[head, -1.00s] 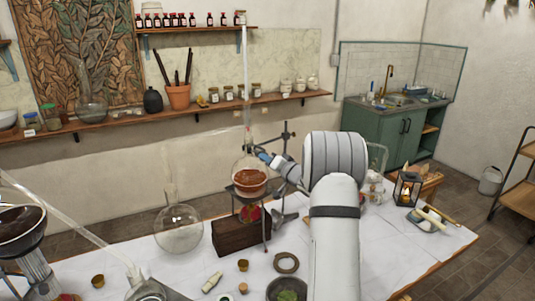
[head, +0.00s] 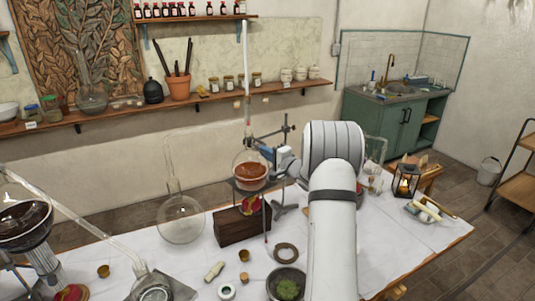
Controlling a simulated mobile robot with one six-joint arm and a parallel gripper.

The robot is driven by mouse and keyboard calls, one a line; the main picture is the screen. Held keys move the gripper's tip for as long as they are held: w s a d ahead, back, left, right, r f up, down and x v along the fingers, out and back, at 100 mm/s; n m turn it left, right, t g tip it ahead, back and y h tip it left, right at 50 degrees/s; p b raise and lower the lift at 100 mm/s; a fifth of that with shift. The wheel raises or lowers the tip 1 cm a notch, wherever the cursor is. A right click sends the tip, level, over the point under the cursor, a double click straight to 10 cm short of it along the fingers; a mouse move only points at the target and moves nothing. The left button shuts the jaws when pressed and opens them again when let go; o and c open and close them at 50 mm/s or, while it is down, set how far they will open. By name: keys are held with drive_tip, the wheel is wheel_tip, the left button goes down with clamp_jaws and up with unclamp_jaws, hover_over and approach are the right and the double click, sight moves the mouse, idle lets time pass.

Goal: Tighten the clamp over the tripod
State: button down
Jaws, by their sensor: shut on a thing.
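A round-bottomed flask of brown liquid (head: 250,176) with a tall glass tube sits over the tripod (head: 266,222), whose ring and thin legs show. The clamp (head: 283,131) is on a dark stand rod behind and to the right of the flask. My gripper (head: 268,153) is at the flask's right side, at the height of its neck, and is shut on part of the clamp. Blue shows at the gripper's tip. My wrist and forearm hide much of the jaws and the lower stand, so the exact grip is unclear.
A wooden block (head: 236,226) and a red item (head: 250,204) are under the flask. A clear flask (head: 181,220) stands to the left, with glass distilling ware farther left. A bowl of green matter (head: 287,284) and a ring (head: 286,253) lie in front. A lantern (head: 406,180) stands right.

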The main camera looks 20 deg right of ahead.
idle(0.4)
drive_tip(key=c, duration=1.5)
unclamp_jaws()
drive_tip(key=b+v, duration=0.2)
drive_tip(key=v, duration=0.6)
drive_tip(key=shift+b, duration=0.4)
drive_tip(key=shift+w+a, duration=0.1)
